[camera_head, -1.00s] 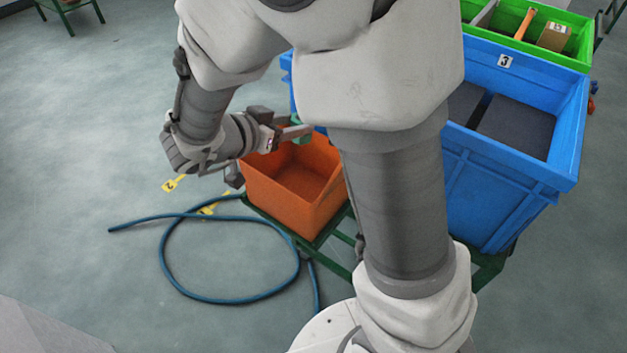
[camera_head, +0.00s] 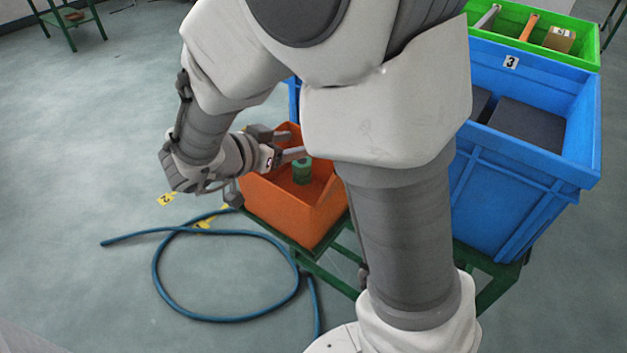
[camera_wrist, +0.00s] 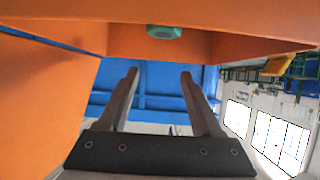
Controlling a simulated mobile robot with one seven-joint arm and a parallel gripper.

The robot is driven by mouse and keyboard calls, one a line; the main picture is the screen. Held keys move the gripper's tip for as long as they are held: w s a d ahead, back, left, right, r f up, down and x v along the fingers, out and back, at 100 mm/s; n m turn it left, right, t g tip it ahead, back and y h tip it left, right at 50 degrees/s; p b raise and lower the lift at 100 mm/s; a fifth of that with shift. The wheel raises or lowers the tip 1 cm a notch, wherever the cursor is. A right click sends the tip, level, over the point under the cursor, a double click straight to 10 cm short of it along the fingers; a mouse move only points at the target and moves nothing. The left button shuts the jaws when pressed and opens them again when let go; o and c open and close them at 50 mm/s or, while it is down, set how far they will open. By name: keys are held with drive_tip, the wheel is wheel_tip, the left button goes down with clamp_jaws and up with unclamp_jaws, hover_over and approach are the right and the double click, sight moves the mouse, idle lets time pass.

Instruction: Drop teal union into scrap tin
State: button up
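The teal union (camera_head: 302,172) is inside the orange open-topped bin (camera_head: 318,222), the only container under my gripper, which I take for the scrap tin. The wrist view shows the union (camera_wrist: 164,32) beyond the fingertips and apart from them, against the orange inside of the bin (camera_wrist: 50,85). I cannot tell whether it rests on the floor of the bin. My gripper (camera_head: 298,154) reaches over the bin's left side, just above the union. In the wrist view its two fingers (camera_wrist: 159,75) stand apart with nothing between them.
A large blue crate (camera_head: 530,170) with dark blocks stands right of the bin. A green tray (camera_head: 580,50) with several parts lies behind it. A green stand (camera_head: 335,265) carries the bin. A blue hose (camera_head: 225,318) lies on the floor at left.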

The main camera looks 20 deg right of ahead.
drive_tip(key=shift+o, duration=0.9)
drive_tip(key=p+v, duration=0.5)
drive_tip(key=v, duration=1.2)
drive_tip(key=shift+a+p, duration=0.2)
drive_tip(key=shift+p, duration=0.15)
drive_tip(key=shift+s, duration=0.1)
